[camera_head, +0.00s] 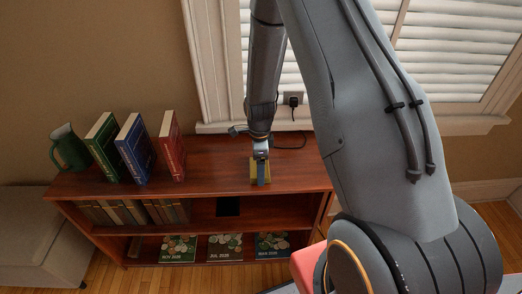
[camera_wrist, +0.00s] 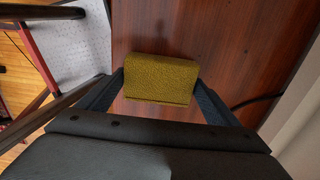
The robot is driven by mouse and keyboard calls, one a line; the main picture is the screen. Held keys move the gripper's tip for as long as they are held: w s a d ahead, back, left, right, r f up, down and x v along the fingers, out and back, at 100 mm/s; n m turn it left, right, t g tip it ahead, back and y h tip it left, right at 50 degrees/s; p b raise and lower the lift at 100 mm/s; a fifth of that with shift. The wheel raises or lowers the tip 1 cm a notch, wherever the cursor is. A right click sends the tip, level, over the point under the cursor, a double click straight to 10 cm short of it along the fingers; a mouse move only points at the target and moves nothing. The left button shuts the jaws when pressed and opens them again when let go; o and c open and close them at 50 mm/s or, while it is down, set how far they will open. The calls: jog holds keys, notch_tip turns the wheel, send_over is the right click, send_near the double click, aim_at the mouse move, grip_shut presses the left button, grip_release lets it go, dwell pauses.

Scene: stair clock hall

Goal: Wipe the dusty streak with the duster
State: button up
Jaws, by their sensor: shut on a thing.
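The duster is a yellow-olive block (camera_head: 260,172) at the top of the wooden bookcase in the head view. It also shows in the wrist view (camera_wrist: 160,78), between the two fingers. My gripper (camera_head: 262,165) is shut on the duster, with a finger on each side of it (camera_wrist: 158,90). The duster is at or just above the wooden top; I cannot tell whether it touches. I cannot make out a dusty streak on the reddish wood (camera_wrist: 145,35); the arm and duster hide part of the top.
A green jug (camera_head: 70,148) and green, blue (camera_head: 135,148) and red (camera_head: 172,146) books stand on the left of the bookcase top (camera_head: 215,158). A black cable (camera_head: 292,140) runs from a wall socket behind. Shelves below hold books and magazines. A grey bench (camera_head: 30,235) stands left.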

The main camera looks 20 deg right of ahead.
notch_tip(320, 180, up, 2)
jog(key=shift+r, duration=0.15)
jog(key=shift+a+r+p, duration=0.1)
jog(key=shift+r+p, duration=1.95)
jog(key=shift+r, duration=0.8)
jog(key=shift+f, duration=0.1)
